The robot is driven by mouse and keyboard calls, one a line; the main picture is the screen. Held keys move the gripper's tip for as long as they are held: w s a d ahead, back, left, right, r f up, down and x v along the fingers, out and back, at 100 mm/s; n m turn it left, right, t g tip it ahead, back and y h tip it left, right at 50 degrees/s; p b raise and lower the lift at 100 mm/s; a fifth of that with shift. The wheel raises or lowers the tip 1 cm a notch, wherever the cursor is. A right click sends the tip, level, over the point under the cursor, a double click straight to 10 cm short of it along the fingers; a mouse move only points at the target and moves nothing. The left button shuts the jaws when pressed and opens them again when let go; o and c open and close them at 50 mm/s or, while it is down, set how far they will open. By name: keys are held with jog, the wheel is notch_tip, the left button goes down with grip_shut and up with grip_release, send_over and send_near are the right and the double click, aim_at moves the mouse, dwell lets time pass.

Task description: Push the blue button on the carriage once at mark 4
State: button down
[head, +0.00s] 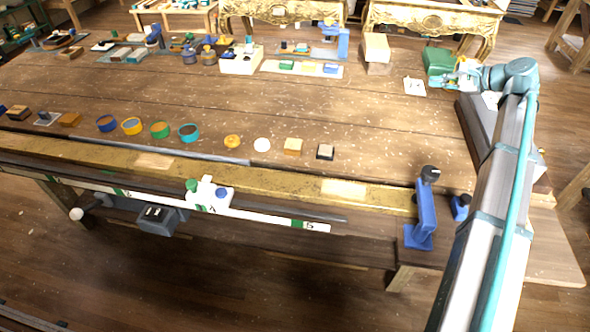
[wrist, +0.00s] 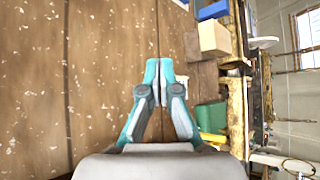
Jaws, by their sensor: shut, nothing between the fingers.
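The white carriage (head: 208,199) sits on the white marked rail (head: 270,217) along the bench's front edge. A green button (head: 192,185) stands on its left and the blue button (head: 221,192) on its right. The carriage is at the label that looks like 4 (head: 213,209); the exact alignment is too small to tell. My gripper (head: 461,75) is at the far right of the bench, beside a green box and far from the carriage. In the wrist view my gripper (wrist: 160,73) has its fingers together and empty; the carriage is not in that view.
The green box (head: 438,60) and a wooden block (head: 376,47) stand at the back right. The middle bench top is clear.

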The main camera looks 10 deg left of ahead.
jog(key=s+a+n+g+h+p, duration=0.1)
jog(key=s+a+n+g, duration=0.15)
jog(key=a, duration=0.75)
jog(key=s+a+n+g+p, duration=0.1)
jog(key=s+a+n+g, duration=0.15)
jog(key=a, duration=0.65)
notch_tip(320, 180, up, 3)
jog(key=n+g+h+p, duration=0.2)
jog(key=n+h+p, duration=0.3)
jog(key=n+h, duration=0.4)
send_over(221, 191)
jog(key=shift+f, duration=0.1)
jog(key=shift+f, duration=0.1)
notch_tip(221, 191, down, 14)
jog(key=p, duration=0.4)
